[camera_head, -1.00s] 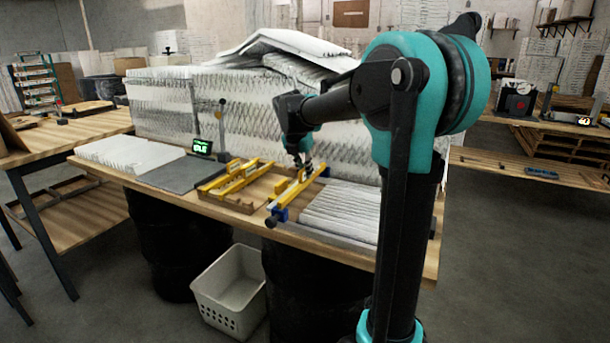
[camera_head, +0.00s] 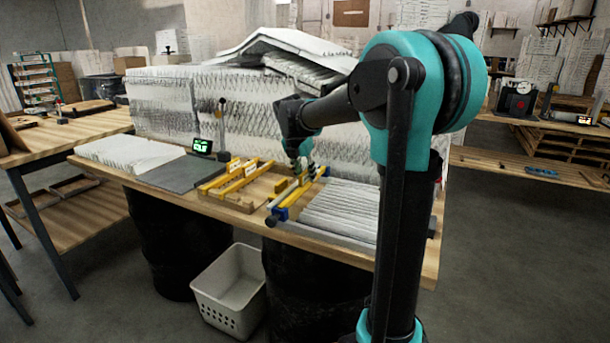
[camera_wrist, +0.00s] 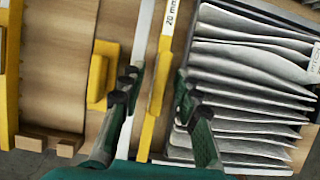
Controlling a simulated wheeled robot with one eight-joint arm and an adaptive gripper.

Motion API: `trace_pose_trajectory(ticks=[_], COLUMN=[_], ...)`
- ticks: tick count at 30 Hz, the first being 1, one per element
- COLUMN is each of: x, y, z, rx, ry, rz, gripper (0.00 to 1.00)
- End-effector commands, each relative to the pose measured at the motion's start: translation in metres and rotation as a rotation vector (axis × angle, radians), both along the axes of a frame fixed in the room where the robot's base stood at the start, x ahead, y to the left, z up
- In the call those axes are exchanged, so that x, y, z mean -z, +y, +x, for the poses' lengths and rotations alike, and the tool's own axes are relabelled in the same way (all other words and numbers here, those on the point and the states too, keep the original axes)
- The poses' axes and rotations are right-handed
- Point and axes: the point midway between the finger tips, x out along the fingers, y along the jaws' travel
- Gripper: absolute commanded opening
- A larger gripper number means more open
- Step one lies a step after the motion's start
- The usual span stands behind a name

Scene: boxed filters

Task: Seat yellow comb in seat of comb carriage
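The carriage (camera_head: 278,214), with blue end blocks, is at the right of the tray on the workbench. A yellow comb bar (camera_wrist: 151,112) lies along it beside a pale rail (camera_wrist: 145,30); a white "20 mm" label shows at its top end. My gripper (camera_wrist: 158,88) is over the bar, one finger on each side, with visible gaps; it looks open. In the head view my gripper (camera_head: 299,176) is low over the carriage's far half. I cannot tell whether the comb is fully down in the seat; the fingers and arm hide part of it.
Other yellow bars (camera_head: 236,178) lie in the wooden tray left of the carriage. A stack of pleated filter sheets (camera_head: 343,211) is close on the right. A grey mat (camera_head: 180,175) and a small display (camera_head: 203,146) are left. Tall wrapped filter stacks stand behind.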

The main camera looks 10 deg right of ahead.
Motion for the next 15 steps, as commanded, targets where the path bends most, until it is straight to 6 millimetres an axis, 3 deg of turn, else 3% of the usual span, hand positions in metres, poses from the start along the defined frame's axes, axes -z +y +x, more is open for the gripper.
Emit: trace_pose_trajectory(ticks=[5,15], x=[-0.021,-0.084], y=[0.006,0.021], z=[-0.007,-0.028], rx=[-0.002,-0.002], ry=[0.000,0.000], rz=[0.000,-0.001], gripper=[0.32,0.32])
